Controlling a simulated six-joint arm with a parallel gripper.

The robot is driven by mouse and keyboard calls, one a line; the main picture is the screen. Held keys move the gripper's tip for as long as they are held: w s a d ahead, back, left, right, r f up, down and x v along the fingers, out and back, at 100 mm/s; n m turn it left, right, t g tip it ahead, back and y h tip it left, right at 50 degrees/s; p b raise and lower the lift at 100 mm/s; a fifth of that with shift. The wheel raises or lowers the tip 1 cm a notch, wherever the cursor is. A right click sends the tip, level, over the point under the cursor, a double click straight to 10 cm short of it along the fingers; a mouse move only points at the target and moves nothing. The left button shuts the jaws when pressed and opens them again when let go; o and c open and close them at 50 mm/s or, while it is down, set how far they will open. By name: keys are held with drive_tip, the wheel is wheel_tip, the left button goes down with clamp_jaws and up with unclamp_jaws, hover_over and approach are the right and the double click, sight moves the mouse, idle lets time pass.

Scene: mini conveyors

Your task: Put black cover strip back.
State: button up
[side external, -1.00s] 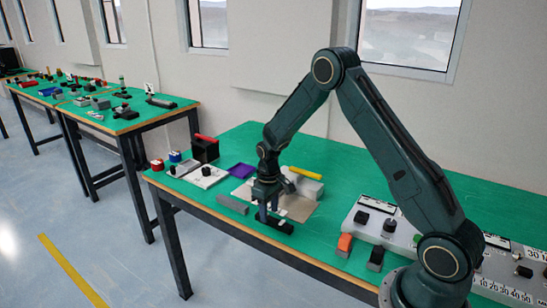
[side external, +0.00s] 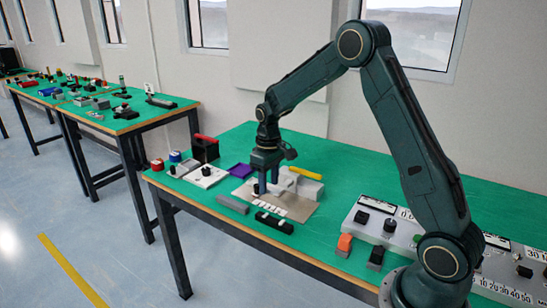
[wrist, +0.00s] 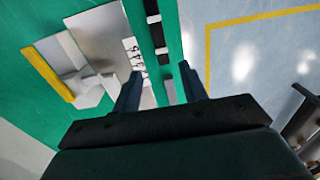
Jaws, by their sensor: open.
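The black strip (side external: 272,223), which looks like the cover strip, lies on the green table close to its front edge. It has two small white patches; in the wrist view the strip (wrist: 157,35) runs down the picture toward the jaws. My gripper (side external: 263,189) points down above the beige plate (side external: 300,213), behind the strip and apart from it. Its fingers (wrist: 160,86) are open with nothing held between them. A row of small white pieces (side external: 270,208) sits along the front of the plate, beside the strip; they also show in the wrist view (wrist: 133,50).
A light grey block (side external: 308,188) and a yellow bar (side external: 305,172) stand behind the plate. A grey bar (side external: 232,204) lies left of the strip. A purple tray (side external: 241,170) and a black box (side external: 205,149) are further back left. Control panels stand right. Table between is clear.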

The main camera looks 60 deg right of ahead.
idle(0.4)
drive_tip(key=s+a+r+t, duration=0.1)
drive_tip(key=s+a+r, duration=0.3)
drive_tip(key=s+r, duration=0.3)
drive_tip(key=s+a+r+t, duration=0.2)
drive_tip(key=s+a+r, duration=0.25)
drive_tip(key=r, duration=0.45)
drive_tip(key=s+a+r+t, duration=0.1)
drive_tip(key=s+a, duration=0.1)
drive_tip(key=s, duration=0.6)
drive_tip(key=s+a+r+t, duration=0.1)
drive_tip(key=s+a, duration=0.1)
drive_tip(key=s, duration=0.6)
drive_tip(key=shift+s+a+t, duration=0.2)
drive_tip(key=shift+a+t, duration=0.1)
drive_tip(key=shift+a, duration=0.1)
